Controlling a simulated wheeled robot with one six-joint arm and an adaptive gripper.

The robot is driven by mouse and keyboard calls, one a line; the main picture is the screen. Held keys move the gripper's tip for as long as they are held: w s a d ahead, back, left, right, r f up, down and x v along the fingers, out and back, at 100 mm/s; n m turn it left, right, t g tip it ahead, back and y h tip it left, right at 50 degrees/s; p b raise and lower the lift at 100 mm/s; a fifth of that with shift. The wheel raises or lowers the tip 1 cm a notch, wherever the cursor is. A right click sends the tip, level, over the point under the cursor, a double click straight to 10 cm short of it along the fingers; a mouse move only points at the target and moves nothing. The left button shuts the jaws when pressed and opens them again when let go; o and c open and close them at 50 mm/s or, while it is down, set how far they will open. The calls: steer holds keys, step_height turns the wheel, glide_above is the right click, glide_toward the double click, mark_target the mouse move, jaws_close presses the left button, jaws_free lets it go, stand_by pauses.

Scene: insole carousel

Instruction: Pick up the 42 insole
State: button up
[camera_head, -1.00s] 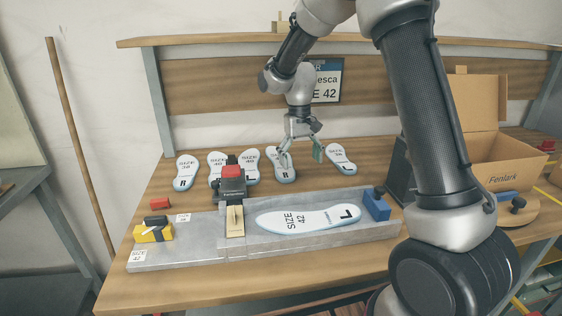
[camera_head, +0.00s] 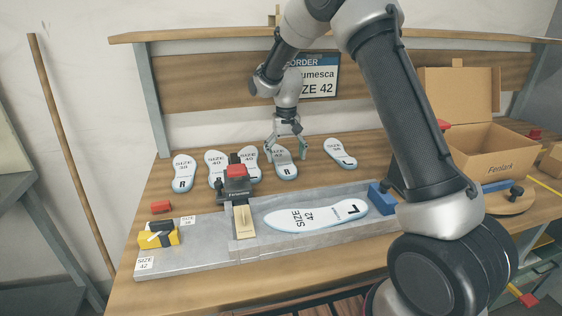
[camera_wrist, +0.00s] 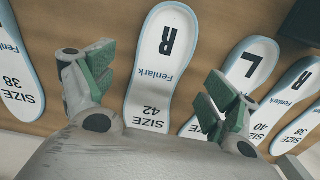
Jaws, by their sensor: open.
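A white right-foot insole with a blue edge, marked R and SIZE 42 (camera_wrist: 152,62), lies flat on the bench. It also shows in the head view (camera_head: 286,168), partly covered by my gripper. My gripper (camera_head: 286,153) is open above this insole, one finger on each side of it. Another SIZE 42 insole, marked L (camera_head: 318,212), lies in the grey metal fixture (camera_head: 190,258) at the front.
Insoles lie on both sides: a size 38 one (camera_head: 183,173), two near the red-topped clamp (camera_head: 237,180), and one at the right (camera_head: 340,152). A cardboard box (camera_head: 490,150) stands at the right. An order sign (camera_head: 318,78) reading SIZE 42 hangs behind.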

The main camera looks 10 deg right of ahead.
mark_target(285, 167)
step_height(285, 167, down, 3)
steer(key=shift+w+f, duration=0.1)
steer(key=c, duration=1.1)
